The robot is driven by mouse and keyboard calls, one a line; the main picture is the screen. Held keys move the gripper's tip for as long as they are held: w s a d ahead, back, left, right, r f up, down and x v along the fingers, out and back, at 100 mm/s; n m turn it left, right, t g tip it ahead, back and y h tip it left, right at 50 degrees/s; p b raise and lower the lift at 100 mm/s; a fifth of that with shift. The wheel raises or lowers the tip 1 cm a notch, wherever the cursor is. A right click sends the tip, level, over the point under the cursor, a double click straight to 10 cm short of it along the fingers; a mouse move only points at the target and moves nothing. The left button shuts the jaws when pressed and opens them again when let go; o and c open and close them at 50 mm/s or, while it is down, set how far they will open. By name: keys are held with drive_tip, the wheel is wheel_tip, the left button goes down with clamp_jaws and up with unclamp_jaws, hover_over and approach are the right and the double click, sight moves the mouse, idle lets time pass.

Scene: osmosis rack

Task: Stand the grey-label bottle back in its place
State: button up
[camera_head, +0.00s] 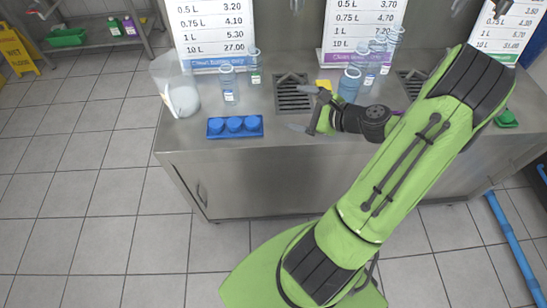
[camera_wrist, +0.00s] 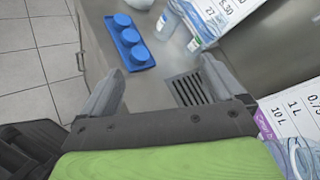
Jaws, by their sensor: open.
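My gripper (camera_head: 303,108) is open and empty over the front part of the steel counter, near the left drain grate. In the wrist view its two fingers (camera_wrist: 160,88) stand wide apart with only bare counter and part of the grate between them. I cannot make out a grey label on any bottle. A clear bottle with a small pale label (camera_head: 229,84) stands upright left of the grate. A clear bottle with a green label (camera_head: 254,68) stands behind it. Several clear bottles (camera_head: 350,85) stand on the right, some with purplish labels, partly close behind my gripper.
A blue holder with three round caps (camera_head: 235,127) lies at the counter's front edge. A clear bin (camera_head: 178,92) stands at the left end. The left grate (camera_head: 292,94) and price boards (camera_head: 213,35) are behind.

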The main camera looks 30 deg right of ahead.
drive_tip(key=s+a+r+n+g, duration=0.1)
drive_tip(key=a+r+n+g, duration=0.1)
drive_tip(key=a+n+g, duration=0.4)
drive_tip(key=s+a+r+n+g, duration=0.1)
drive_tip(key=a+r+n, duration=0.1)
drive_tip(key=a+n, duration=0.7)
drive_tip(key=s+a+r+n+h, duration=0.2)
drive_tip(key=s+a+r+n, duration=0.1)
drive_tip(key=s, duration=0.4)
drive_tip(key=s+a+r+n+h, duration=0.2)
drive_tip(key=s+a+r+n, duration=0.1)
drive_tip(key=s+r+n, duration=0.2)
drive_tip(key=shift+s+a+r+n, duration=0.15)
drive_tip(key=shift+s+a+n, duration=0.1)
drive_tip(key=shift+s+n, duration=0.85)
